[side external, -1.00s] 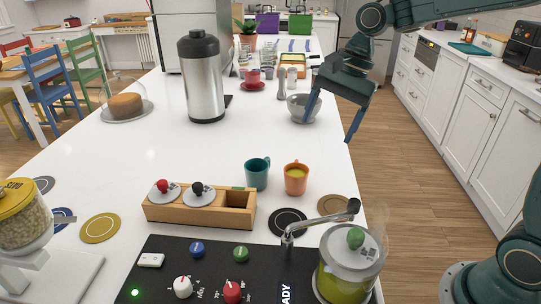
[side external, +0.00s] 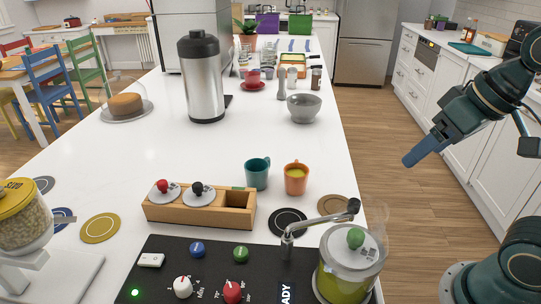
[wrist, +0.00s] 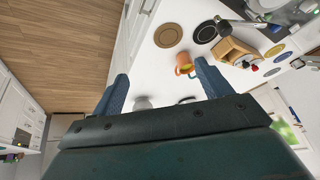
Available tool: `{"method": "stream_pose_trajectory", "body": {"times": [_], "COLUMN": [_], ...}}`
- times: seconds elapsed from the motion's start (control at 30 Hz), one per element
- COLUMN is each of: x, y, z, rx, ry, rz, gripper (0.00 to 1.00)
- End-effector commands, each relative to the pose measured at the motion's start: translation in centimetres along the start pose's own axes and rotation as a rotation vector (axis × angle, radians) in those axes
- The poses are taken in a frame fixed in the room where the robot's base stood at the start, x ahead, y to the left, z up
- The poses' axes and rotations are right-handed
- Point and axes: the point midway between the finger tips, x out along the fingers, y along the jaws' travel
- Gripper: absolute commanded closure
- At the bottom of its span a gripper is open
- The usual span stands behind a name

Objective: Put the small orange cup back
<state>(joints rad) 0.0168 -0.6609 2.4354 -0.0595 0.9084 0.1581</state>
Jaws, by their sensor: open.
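The small orange cup (side external: 297,184) stands upright on the white counter near its right edge, with yellow-green contents. A teal cup (side external: 257,174) stands just left of it. In the wrist view the orange cup (wrist: 183,70) shows beyond the fingers, nearer the right finger. My gripper (side external: 408,161) is off the counter's right side, above the floor, apart from the cup. Its two fingers (wrist: 162,78) are spread in the wrist view with nothing held between them.
Brown (side external: 334,204) and black (side external: 288,222) coasters lie in front of the cups. A wooden box (side external: 200,216) with two knobbed lids and an open compartment stands left of them. A steaming pot (side external: 350,270) with a pipe is at the front. A grey bowl (side external: 304,108) stands farther back.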

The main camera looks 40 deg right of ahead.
Motion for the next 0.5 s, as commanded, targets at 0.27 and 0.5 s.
{"method": "stream_pose_trajectory", "body": {"times": [0.27,0.5], "x": [-0.1,-0.1], "y": [1.0,1.0], "z": [2.0,2.1], "rx": [-0.124,-0.129], "ry": [0.035,0.035], "rz": [0.026,0.027], "gripper": [0.23,0.23]}}
